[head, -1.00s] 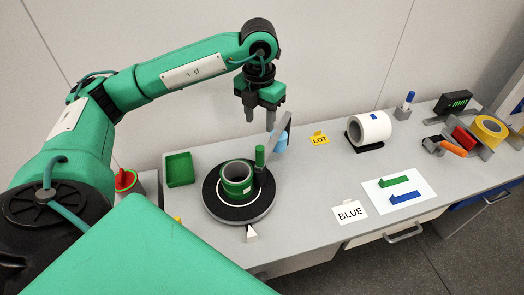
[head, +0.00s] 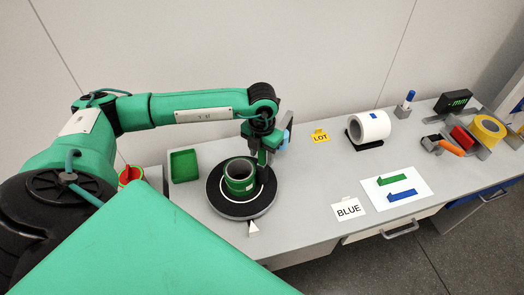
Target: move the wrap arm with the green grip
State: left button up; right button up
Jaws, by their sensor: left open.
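The wrap arm (head: 287,124) is a grey upright plate with a light blue piece, behind the round black turntable (head: 222,203). Its green grip (head: 262,158) shows only in part, just below my left gripper (head: 263,149). My left gripper is open and points down at the top of the grip, with its fingers around or right beside it; I cannot tell which. A green ring-shaped roll (head: 240,184) stands upright on the turntable. My right gripper is not in view.
A green tray (head: 184,166) lies left of the turntable. The bench middle is mostly clear.

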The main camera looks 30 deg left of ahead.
pick_arm(q)
grip_shut()
jog(key=shift+n, duration=0.6)
jog(key=d+b, duration=0.1)
jog(key=d, duration=0.1)
jog(key=w+d+b, duration=0.1)
jog(key=d, duration=0.1)
jog(key=shift+w+d+b, duration=0.2)
jog(key=shift+d+b, duration=0.2)
grip_release()
